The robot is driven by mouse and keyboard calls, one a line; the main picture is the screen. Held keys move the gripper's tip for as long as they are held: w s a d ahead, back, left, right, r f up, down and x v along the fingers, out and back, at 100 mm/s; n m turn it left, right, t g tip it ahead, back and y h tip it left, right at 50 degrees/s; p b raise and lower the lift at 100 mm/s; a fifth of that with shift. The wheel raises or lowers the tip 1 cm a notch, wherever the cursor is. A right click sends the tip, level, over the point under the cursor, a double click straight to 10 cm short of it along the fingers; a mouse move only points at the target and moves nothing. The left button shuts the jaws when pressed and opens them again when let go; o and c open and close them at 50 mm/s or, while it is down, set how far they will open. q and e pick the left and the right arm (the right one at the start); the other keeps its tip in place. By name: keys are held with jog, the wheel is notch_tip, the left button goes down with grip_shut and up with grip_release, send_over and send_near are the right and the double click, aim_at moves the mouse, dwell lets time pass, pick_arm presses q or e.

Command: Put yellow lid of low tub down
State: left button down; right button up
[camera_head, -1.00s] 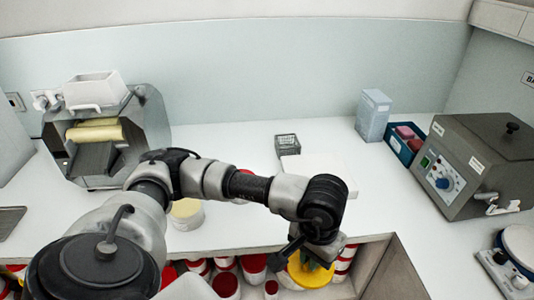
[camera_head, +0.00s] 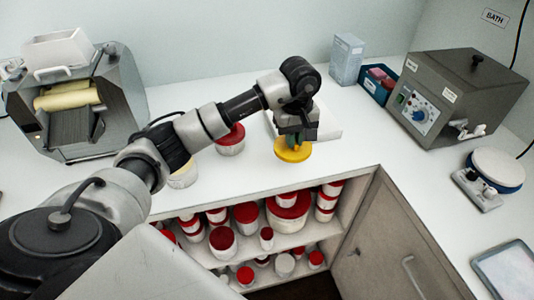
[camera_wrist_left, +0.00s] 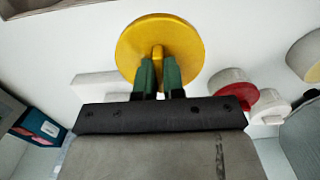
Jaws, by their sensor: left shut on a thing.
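The yellow lid (camera_head: 293,150) is a round disc with a raised grip on top. My left gripper (camera_head: 292,138) is shut on that grip and holds the lid over the white counter, near its front edge. In the left wrist view the lid (camera_wrist_left: 160,48) sits between and beyond the green fingertips (camera_wrist_left: 158,76). I cannot tell whether the lid touches the counter. A low tub with a cream-coloured top (camera_head: 183,175) stands on the counter at the left, partly behind my arm. My right gripper is not in view.
A red-lidded tub (camera_head: 231,140) stands left of the lid. A white slab (camera_head: 328,124) lies just behind it. Shelves below hold several red-lidded tubs (camera_head: 246,215). A roller mill (camera_head: 75,105) stands left, a bath (camera_head: 462,92) right. The counter right of the lid is clear.

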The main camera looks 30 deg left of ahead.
pick_arm(q)
jog(key=a+f, duration=0.1)
jog(key=a, duration=0.1)
jog(key=s+a+f+p, duration=0.1)
jog(key=a, duration=0.1)
jog(key=a+f, duration=0.1)
jog(key=a, duration=0.1)
jog(key=shift+s+a+f+p, duration=0.15)
jog(key=shift+s+f+p, duration=0.15)
jog(key=shift+f, duration=0.05)
jog(key=shift+a+f, duration=0.15)
jog(key=shift+a, duration=0.05)
jog(key=shift+f, duration=0.25)
notch_tip(320, 180, down, 4)
jog(key=shift+r+p, duration=0.15)
jog(key=shift+p, duration=0.6)
jog(key=c, duration=1.2)
grip_release()
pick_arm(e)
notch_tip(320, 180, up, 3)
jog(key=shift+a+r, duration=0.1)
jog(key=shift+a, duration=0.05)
